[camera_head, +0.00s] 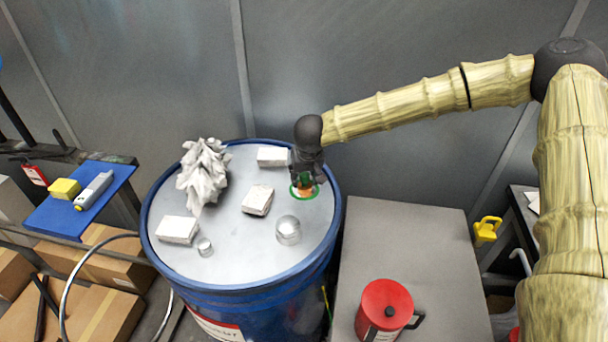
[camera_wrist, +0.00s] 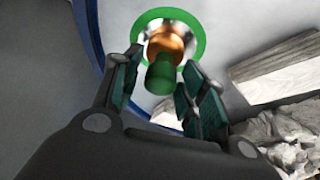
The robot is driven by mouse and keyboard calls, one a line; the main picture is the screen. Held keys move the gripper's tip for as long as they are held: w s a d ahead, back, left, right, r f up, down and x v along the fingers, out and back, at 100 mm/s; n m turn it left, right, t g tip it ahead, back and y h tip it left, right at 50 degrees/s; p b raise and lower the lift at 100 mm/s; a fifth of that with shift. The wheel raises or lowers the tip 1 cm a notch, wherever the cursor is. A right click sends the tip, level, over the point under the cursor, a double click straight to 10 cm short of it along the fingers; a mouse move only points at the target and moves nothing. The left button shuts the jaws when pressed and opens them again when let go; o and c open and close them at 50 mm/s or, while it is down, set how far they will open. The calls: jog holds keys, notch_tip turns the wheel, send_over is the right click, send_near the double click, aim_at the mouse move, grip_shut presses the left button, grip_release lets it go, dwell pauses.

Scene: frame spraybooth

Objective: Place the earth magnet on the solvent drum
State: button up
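The solvent drum (camera_head: 240,262) is a blue drum with a grey metal top. The earth magnet (camera_head: 304,190), as I take it, is a copper-coloured piece with a green ring around its base. It appears to sit flat on the drum top near the right rim. In the wrist view, the magnet (camera_wrist: 168,45) shows its copper body and a green knob. My gripper (camera_head: 305,180) is over it, fingers down. In the wrist view, my gripper (camera_wrist: 163,72) has its fingers on either side of the knob, with a visible gap on the left; contact on the right is unclear.
The drum top also holds crumpled white material (camera_head: 203,175), several pale blocks (camera_head: 257,200) and two clear domed pieces (camera_head: 288,230). A grey cabinet (camera_head: 400,245) with a red can (camera_head: 383,310) stands right. A blue tray (camera_head: 75,215) is left. The drum's front top is clear.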

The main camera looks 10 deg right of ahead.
jog(key=shift+r, duration=0.1)
jog(key=shift+r, duration=0.2)
jog(key=b+v, duration=0.2)
jog(key=v, duration=0.9)
jog(key=shift+s+r, duration=0.25)
jog(key=shift+r, duration=0.1)
